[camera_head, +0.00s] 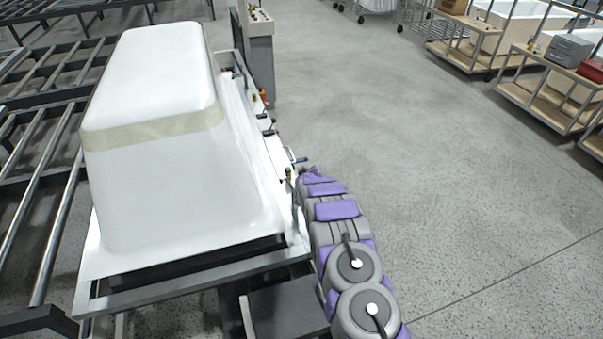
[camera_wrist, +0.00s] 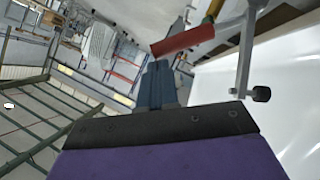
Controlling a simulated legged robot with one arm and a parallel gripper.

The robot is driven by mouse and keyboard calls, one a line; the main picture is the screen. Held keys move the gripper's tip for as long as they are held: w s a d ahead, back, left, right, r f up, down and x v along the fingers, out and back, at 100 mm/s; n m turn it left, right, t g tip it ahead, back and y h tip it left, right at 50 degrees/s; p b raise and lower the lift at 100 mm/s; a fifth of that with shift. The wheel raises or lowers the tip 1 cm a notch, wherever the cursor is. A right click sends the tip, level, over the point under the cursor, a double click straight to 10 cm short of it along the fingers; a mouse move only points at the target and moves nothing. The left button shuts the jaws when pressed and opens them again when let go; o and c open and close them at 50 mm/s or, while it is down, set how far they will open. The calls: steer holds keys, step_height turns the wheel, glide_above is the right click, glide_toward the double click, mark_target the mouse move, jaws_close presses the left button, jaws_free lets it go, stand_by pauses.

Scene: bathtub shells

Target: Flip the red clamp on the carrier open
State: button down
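The red clamp handle (camera_wrist: 182,41) shows in the wrist view just past my fingertips, lying at a slant beside the white shell. A yellow part (camera_wrist: 214,10) adjoins its upper end. My gripper (camera_wrist: 157,66) has blue-grey fingers side by side with no clear gap, and nothing shows between them. The fingertips are close to the handle; I cannot tell whether they touch. In the head view, my gripper (camera_head: 299,160) is at the carrier's right edge. The carrier (camera_head: 190,287) bears an upturned white bathtub shell (camera_head: 150,75). The red handle cannot be made out clearly there.
Several other small clamps (camera_head: 268,132) line the carrier's right edge. A grey metal arm with a black knob (camera_wrist: 261,94) stands near the handle. A control cabinet (camera_head: 260,50) is behind; roller frames are at left. The floor to the right is clear up to the carts (camera_head: 545,90).

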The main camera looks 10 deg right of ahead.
steer(key=d, duration=0.1)
steer(key=d+f, duration=0.1)
steer(key=shift+w+d+f+m+y, duration=0.15)
steer(key=shift+d+m+y, duration=0.15)
steer(key=shift+y, duration=0.1)
steer(key=shift+d+f, duration=0.15)
stand_by(0.3)
